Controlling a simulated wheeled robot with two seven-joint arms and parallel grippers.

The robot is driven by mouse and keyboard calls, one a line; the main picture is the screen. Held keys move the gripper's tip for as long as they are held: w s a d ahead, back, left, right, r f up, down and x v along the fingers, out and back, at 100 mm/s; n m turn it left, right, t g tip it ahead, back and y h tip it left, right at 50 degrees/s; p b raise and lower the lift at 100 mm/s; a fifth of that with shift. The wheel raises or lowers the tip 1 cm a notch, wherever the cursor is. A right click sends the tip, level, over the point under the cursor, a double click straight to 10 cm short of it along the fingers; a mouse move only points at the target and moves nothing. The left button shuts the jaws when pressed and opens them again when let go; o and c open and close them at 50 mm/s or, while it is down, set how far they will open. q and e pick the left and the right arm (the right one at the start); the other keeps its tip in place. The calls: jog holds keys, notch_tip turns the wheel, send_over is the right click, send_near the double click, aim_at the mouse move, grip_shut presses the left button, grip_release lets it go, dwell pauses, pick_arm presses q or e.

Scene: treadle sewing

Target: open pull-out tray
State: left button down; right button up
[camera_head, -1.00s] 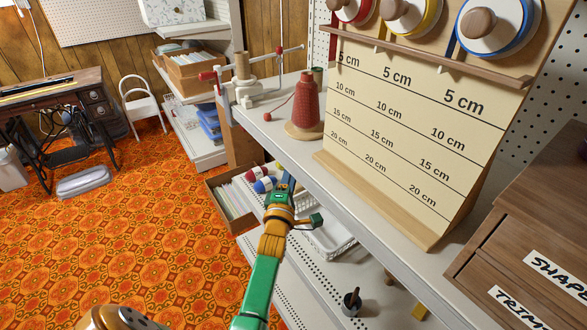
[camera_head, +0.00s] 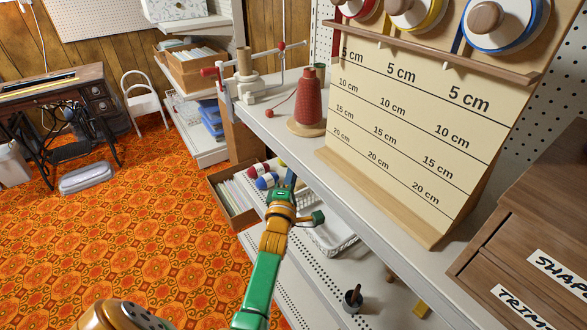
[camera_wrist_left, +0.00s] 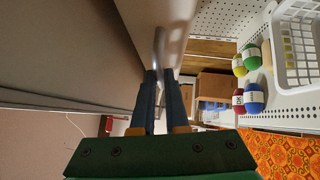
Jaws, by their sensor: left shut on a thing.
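My left gripper (camera_head: 291,179) reaches up from the bottom of the head view to the front edge of the long pale shelf. In the left wrist view its blue fingers (camera_wrist_left: 159,78) are shut on a slim metal handle (camera_wrist_left: 158,45). The handle stands against a pale panel (camera_wrist_left: 160,12), which may be the pull-out tray's front. The tray itself cannot be made out in the head view; the shelf edge and my gripper cover that spot. My right gripper is not in view.
A red thread cone (camera_head: 310,104) and a clamped winder (camera_head: 246,85) stand on the shelf above. Below are yarn balls (camera_head: 266,181) and a white basket (camera_head: 333,238). A measuring board (camera_head: 405,140) leans at right. The patterned floor at left is mostly free.

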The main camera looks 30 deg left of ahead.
pick_arm(q)
jog(key=shift+r, duration=0.4)
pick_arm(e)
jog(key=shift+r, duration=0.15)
